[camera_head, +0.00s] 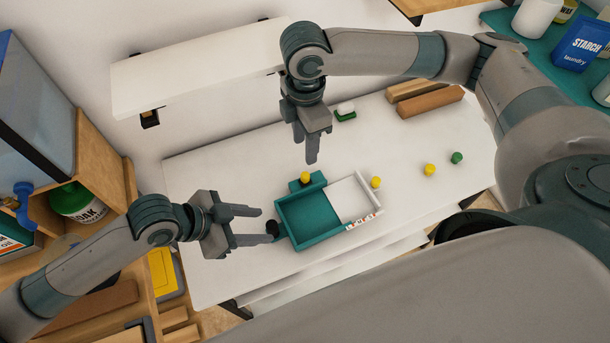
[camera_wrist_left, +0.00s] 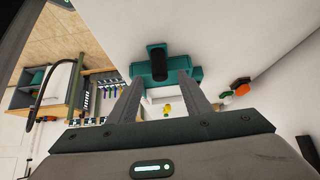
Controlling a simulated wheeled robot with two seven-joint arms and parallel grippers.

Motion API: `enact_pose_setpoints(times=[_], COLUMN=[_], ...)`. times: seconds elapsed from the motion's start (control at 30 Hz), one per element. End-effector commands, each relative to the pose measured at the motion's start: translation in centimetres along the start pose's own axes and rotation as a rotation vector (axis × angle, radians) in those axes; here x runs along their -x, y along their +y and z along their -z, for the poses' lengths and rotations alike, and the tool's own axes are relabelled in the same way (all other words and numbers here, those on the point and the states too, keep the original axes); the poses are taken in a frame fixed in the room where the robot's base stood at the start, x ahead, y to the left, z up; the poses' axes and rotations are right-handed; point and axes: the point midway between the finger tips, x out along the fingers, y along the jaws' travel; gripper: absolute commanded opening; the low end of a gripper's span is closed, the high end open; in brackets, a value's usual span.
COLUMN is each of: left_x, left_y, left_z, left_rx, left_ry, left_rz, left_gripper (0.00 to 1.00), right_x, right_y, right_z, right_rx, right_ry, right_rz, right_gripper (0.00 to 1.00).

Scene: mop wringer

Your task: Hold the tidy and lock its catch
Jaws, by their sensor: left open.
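The tidy (camera_head: 307,216) is a teal open tray with a white section (camera_head: 352,199) on its right, lying on the white table. A black knob (camera_head: 272,228) sticks out from its left side. A yellow knob (camera_head: 305,177) stands on a teal block at its back edge; I cannot tell whether this is the catch. My left gripper (camera_head: 264,226) is open, its fingertips pointing at the black knob from the left. In the left wrist view the black knob (camera_wrist_left: 157,60) shows just beyond the fingertips. My right gripper (camera_head: 310,158) points down behind the yellow knob, apart from it; its finger gap is unclear.
Yellow knobs (camera_head: 429,169) and a green knob (camera_head: 456,157) stand right of the tidy. A white shelf (camera_head: 200,70) overhangs the back. The table's left part is clear.

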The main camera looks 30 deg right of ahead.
Motion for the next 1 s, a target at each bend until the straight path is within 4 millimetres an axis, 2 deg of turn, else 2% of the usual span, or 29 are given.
enact_pose_setpoints(times=[0.2,0.4,0.6,1.0], left_x=[4.1,6.8,8.0,8.0], left_y=[-0.1,-0.1,0.0,0.0], left_z=[-0.1,-0.1,-0.1,-0.1], left_rx=[0.0,0.0,0.0,0.001], left_ry=[-0.002,0.0,-0.001,-0.001], left_rz=[0.002,0.002,0.0,0.0], left_gripper=[0.45,0.45,0.45,0.45], right_x=[0.0,0.0,0.0,0.0], right_y=[0.0,0.0,0.0,0.0], right_z=[0.0,0.0,0.0,0.0], right_rx=[0.0,0.0,0.0,0.0], right_ry=[0.0,0.0,0.0,0.0], right_rz=[0.0,0.0,0.0,0.0], right_gripper=[0.4,0.4,0.4,0.4])
